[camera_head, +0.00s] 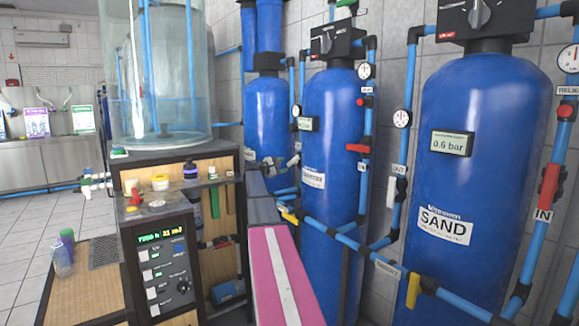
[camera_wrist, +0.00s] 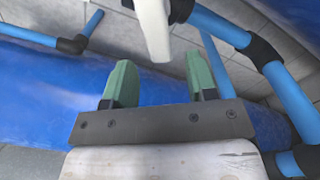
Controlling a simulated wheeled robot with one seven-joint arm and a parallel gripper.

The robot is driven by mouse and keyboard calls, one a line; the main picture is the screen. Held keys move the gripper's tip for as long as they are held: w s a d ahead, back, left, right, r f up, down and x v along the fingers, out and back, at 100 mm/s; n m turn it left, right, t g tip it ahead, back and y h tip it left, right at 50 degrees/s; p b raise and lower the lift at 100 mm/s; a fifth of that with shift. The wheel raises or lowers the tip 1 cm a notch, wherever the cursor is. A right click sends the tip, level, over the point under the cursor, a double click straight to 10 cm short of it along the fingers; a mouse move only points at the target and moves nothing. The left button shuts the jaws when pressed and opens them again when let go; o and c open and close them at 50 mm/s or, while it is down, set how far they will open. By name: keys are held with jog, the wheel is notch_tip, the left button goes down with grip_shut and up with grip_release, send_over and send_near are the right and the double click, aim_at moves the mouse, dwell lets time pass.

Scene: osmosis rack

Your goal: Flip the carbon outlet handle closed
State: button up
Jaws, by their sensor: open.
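In the wrist view, a white handle (camera_wrist: 154,28) hangs from a black fitting on a blue pipe. My gripper (camera_wrist: 160,62) is open, with its two green fingers spread. The handle's lower end shows between the fingertips in the picture; I see no contact, and cannot tell how deep it sits. In the head view, a small white handle (camera_head: 294,160) shows left of the middle blue tank (camera_head: 329,130), whose label is too small to read. It appears to be the carbon outlet handle. My gripper's fingers cannot be made out there.
The SAND tank (camera_head: 474,150) stands at the right, with a white handle (camera_head: 390,192) on its left pipe and a red handle (camera_head: 549,188) on its right. A red handle (camera_head: 358,148) is on the middle tank's right pipe. A control cabinet (camera_head: 166,270) stands at the left.

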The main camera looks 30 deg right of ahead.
aim_at(288, 164)
jog(key=d, duration=0.4)
jog(key=shift+w+d, duration=0.2)
jog(key=shift+d, duration=0.15)
jog(key=c, duration=0.9)
jog(key=shift+r+m, duration=0.1)
jog(key=shift+m, duration=0.3)
jog(key=m, duration=0.1)
jog(key=r+m, duration=0.1)
jog(key=shift+w+m, duration=0.25)
jog(key=shift+m, duration=0.05)
jog(key=shift+r+m, duration=0.25)
jog(key=shift+m, duration=0.6)
jog(key=shift+r+m, duration=0.2)
jog(key=shift+m, duration=0.65)
